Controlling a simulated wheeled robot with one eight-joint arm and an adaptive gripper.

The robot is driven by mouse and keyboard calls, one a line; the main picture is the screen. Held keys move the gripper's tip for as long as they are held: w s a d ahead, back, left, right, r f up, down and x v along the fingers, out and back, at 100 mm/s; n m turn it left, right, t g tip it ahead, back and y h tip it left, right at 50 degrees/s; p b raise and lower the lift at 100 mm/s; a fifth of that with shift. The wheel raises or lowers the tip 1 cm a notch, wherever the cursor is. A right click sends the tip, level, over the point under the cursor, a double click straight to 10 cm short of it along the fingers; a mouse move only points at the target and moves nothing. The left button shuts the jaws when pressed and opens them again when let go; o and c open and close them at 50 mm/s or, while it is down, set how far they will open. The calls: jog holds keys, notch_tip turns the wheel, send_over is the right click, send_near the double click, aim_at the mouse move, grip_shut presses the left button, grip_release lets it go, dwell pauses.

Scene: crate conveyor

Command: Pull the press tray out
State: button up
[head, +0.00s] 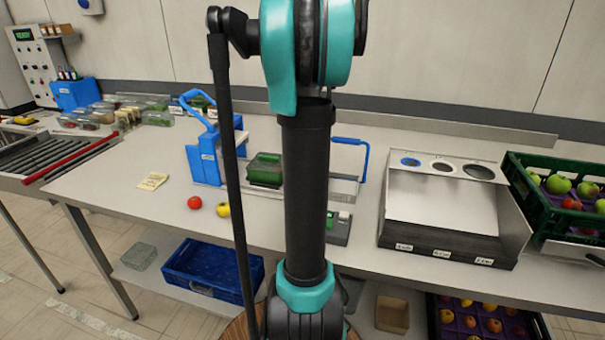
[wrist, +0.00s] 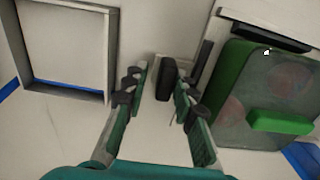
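The blue press (head: 205,158) with its raised lever stands on the bench left of my arm. A green punnet with a clear lid (head: 265,170) sits at the press; it fills the right side of the wrist view (wrist: 262,95). My gripper (wrist: 160,85) is open, its fingers apart. A dark knob (wrist: 166,78) shows between the fingertips, nearer the right finger; it may be the press tray's handle. I cannot tell whether the fingers touch it. The press tray itself is not clearly made out. In the head view my arm hides the gripper.
A square frame (wrist: 68,88) lies left of the gripper in the wrist view. A blue handle (head: 352,143) stands right of my arm. A red tomato (head: 194,202) and a yellow fruit (head: 223,210) lie on the front bench. A sorting chute (head: 440,205) and green crate (head: 555,225) stand right.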

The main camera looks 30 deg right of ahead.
dwell(0.3)
notch_tip(320, 180, up, 12)
dwell(0.5)
dwell(0.4)
